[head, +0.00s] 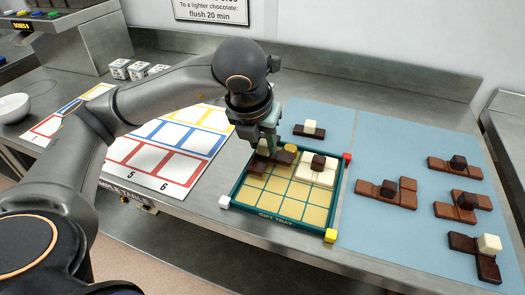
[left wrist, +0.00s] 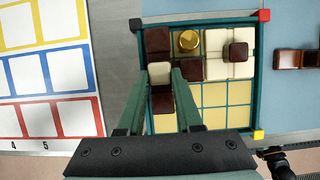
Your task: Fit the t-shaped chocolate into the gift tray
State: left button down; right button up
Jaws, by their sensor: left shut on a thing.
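The t-shaped chocolate (left wrist: 162,103) is dark brown with a white knob (left wrist: 159,72). My left gripper (head: 264,142) is shut on this knob, one finger on each side in the left wrist view. The chocolate is at the far left of the gift tray (head: 237,190), its stem pointing right in the left wrist view. In the head view the gripper partly hides the chocolate (head: 257,166). It is low over the cells or in them; I cannot tell which. The tray also holds a white square chocolate (left wrist: 217,42) with a dark knob, and a gold round piece (left wrist: 188,41). My right gripper is not seen.
Several other knobbed chocolates, such as a brown one (head: 376,191) and a dark one (head: 488,268), lie on the blue mat (head: 375,243) around the tray's right and far sides. A coloured-frame sheet (head: 160,140) lies left. The tray's near cells are empty.

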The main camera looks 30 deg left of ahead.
pick_arm(q)
notch_tip(320, 180, down, 2)
jog(key=shift+f, duration=0.1)
jog(key=shift+f, duration=0.2)
jog(key=c, duration=0.6)
grip_release()
